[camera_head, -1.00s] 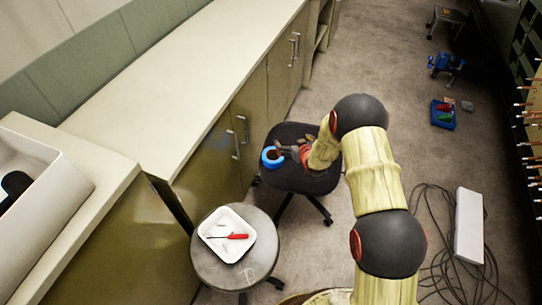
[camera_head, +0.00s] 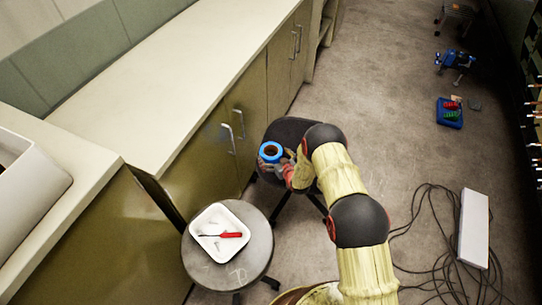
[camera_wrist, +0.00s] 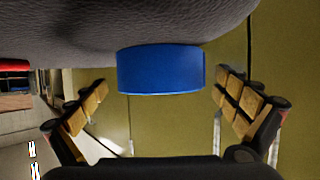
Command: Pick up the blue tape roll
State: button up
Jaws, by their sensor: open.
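The blue tape roll (camera_head: 271,152) lies flat on the dark seat of a wheeled stool (camera_head: 290,129) beside the cabinets. My gripper (camera_head: 283,166) is low at the seat, just to the right of the roll and close to it. In the wrist view, which shows the scene upside down, the blue tape roll (camera_wrist: 160,70) is seen from its side against the seat (camera_wrist: 90,25). The two padded fingers of my gripper (camera_wrist: 160,92) are open, one to each side of the roll, with gaps on both sides. Nothing is held.
A round grey stool (camera_head: 252,262) in front carries a white tray (camera_head: 205,225) with a red-handled screwdriver (camera_head: 230,235). Cabinets with a pale worktop (camera_head: 170,85) stand on the left. Cables and a white box (camera_head: 473,228) lie on the right floor. A blue tray (camera_head: 449,119) is farther back.

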aim_at(268, 146)
jog(key=shift+b+x, duration=0.5)
jog(key=shift+x, duration=0.95)
jog(key=shift+c, duration=1.3)
jog(key=shift+r, duration=0.1)
jog(key=c, duration=1)
